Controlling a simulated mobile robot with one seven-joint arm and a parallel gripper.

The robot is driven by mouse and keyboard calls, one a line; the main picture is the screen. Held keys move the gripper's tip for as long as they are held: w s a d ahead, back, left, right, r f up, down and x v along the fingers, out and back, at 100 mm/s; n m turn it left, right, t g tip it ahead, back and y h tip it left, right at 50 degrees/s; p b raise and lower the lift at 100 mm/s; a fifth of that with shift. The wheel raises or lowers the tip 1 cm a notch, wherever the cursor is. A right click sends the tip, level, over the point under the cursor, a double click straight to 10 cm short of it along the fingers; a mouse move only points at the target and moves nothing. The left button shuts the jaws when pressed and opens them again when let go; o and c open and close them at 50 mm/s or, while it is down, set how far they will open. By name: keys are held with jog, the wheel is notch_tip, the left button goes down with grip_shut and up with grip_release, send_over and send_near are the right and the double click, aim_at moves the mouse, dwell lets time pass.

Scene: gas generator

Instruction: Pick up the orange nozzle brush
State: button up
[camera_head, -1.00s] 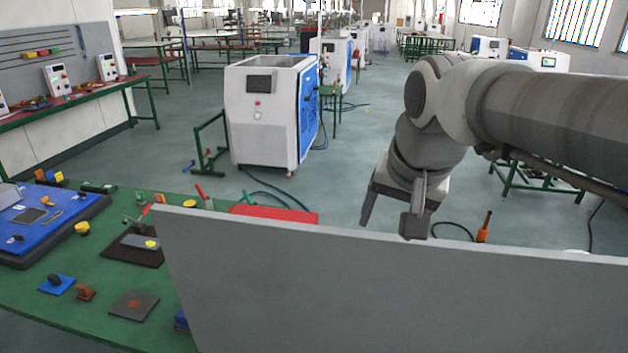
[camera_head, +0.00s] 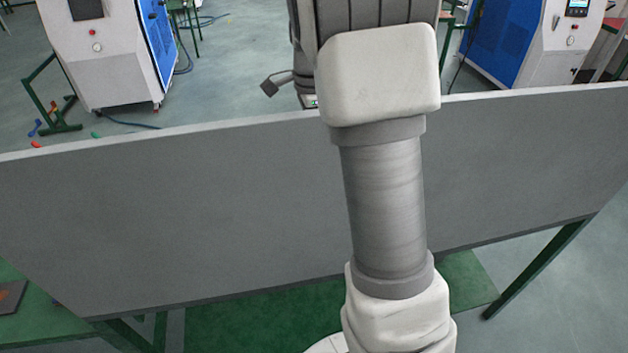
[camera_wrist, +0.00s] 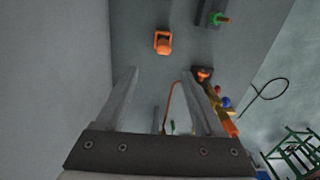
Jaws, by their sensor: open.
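My gripper (camera_wrist: 160,78) is open and empty, with its two fingers spread in the wrist view. In that view an orange block-like piece (camera_wrist: 162,42) lies on a grey surface beyond the fingertips. A smaller orange and dark piece (camera_wrist: 203,75) lies near the right fingertip. A thin orange curved line (camera_wrist: 168,103) runs between the fingers. I cannot tell which of these, if any, is the orange nozzle brush.
A tall grey panel (camera_head: 200,215) spans the head view in front of the arm. White and blue machines (camera_head: 105,40) stand behind it. In the wrist view, a green piece (camera_wrist: 220,18) and yellow and blue pieces (camera_wrist: 226,112) lie to the right.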

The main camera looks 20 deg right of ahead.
jog(key=shift+m, duration=0.3)
jog(key=f, duration=1.3)
jog(key=shift+w+d+f, duration=0.1)
jog(key=shift+d+f, duration=0.1)
jog(key=shift+d, duration=0.2)
jog(key=shift+w+a+f+p, duration=0.15)
jog(key=shift+f+p, duration=0.05)
jog(key=shift+f, duration=0.65)
jog(key=shift+w+a+f+p, duration=0.1)
jog(key=shift+w+f+p, duration=0.1)
jog(key=shift+f, duration=0.65)
jog(key=shift+w+a+f+p, duration=0.1)
jog(key=shift+a+f+p, duration=0.1)
jog(key=shift+f, duration=0.65)
grip_shut()
